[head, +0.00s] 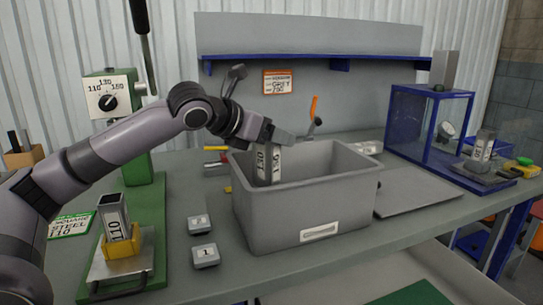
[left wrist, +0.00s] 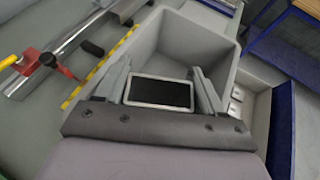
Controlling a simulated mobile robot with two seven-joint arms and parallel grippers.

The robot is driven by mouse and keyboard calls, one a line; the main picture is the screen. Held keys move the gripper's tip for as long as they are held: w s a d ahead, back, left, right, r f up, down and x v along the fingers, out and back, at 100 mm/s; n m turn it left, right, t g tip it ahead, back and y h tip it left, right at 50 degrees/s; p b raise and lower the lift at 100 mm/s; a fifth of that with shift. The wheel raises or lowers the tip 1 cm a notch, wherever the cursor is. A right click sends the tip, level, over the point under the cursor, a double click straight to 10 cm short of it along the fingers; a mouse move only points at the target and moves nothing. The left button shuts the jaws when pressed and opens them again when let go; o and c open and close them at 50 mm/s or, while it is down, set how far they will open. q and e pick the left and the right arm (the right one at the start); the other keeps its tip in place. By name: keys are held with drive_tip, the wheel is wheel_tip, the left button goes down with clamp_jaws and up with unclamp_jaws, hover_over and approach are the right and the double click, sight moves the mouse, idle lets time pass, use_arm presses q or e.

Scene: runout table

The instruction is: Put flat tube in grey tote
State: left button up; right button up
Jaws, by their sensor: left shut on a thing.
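A flat tube (head: 268,164), a grey metal piece with dark number markings, hangs upright from my left gripper (head: 264,141) inside the grey tote (head: 310,218), near its left end. In the left wrist view the tube's open rectangular end (left wrist: 160,93) shows between the two fingers of my left gripper (left wrist: 163,82), which is shut on it. The tote (left wrist: 193,40) lies below and around it there. The tube's lower end is hidden behind the tote's front wall, so I cannot tell if it touches the floor. My right gripper is not in view.
Another tube (head: 117,217) stands in a yellow holder on the green stand at left, below a numbered dial (head: 108,94). Two small grey blocks (head: 205,255) lie left of the tote. A flat plate (head: 420,190) and a blue-framed case (head: 428,130) are at right.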

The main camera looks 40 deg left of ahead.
sight(262, 152)
use_arm(q)
wheel_tip(262, 152, down, 3)
drive_tip(key=shift+b, duration=0.5)
drive_tip(key=shift+f, duration=0.2)
drive_tip(key=shift+r, duration=0.1)
drive_tip(key=shift+f, duration=0.65)
drive_tip(key=o, duration=1.5)
